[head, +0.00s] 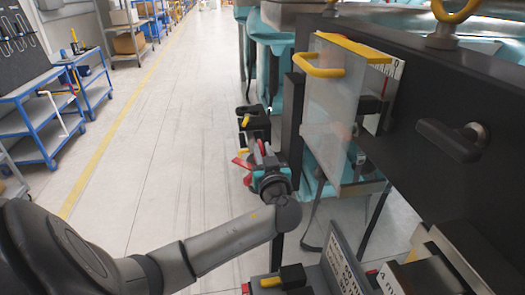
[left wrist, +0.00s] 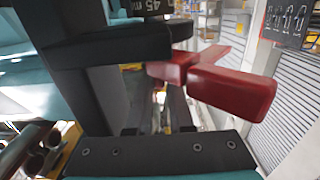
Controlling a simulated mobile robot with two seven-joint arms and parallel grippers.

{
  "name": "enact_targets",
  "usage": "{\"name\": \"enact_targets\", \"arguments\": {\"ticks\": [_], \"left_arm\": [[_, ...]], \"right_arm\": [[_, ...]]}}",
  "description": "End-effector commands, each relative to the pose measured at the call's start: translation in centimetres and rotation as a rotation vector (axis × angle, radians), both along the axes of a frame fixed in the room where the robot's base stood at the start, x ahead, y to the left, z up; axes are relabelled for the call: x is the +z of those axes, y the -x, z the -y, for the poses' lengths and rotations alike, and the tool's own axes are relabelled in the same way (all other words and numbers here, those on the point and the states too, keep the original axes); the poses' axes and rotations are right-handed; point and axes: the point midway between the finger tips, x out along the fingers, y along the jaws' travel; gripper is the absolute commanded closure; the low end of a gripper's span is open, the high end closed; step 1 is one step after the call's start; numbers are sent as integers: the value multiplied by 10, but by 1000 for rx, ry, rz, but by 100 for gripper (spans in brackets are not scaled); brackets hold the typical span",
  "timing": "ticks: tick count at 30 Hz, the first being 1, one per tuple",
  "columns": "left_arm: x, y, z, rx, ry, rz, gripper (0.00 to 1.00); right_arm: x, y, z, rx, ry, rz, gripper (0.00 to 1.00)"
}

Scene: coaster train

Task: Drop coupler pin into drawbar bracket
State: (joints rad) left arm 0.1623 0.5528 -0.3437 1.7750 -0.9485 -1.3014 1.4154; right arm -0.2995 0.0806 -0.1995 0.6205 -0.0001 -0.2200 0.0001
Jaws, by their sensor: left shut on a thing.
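My left gripper (head: 262,160) is low beside the train car and shut on the coupler pin, whose red handle (head: 243,163) sticks out to the left of it. In the left wrist view the red handle (left wrist: 228,88) is large, at right of centre; the pin's shaft is not clearly visible. The black drawbar bracket (head: 254,122) is just beyond the gripper in the head view. A black bracket part (left wrist: 105,45) crosses the upper left of the left wrist view, close to the handle. I cannot tell whether pin and bracket touch. My right gripper is not in view.
The train car's dark side (head: 440,110) and a clear panel with a yellow handle (head: 318,72) stand to the right. A dark upright post (head: 290,125) is close beside the gripper. Blue shelving (head: 35,120) is far left; the floor between is clear.

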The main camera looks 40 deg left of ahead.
Motion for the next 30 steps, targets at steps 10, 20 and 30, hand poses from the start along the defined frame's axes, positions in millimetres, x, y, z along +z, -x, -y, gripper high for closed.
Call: {"name": "enact_targets", "arguments": {"ticks": [10,20,30], "left_arm": [[-1,0,0,0,1,-1,100],[-1,0,0,0,1,-2,100],[10,0,0,0,1,1,100]], "right_arm": [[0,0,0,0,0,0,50],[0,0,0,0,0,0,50],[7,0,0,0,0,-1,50]]}}
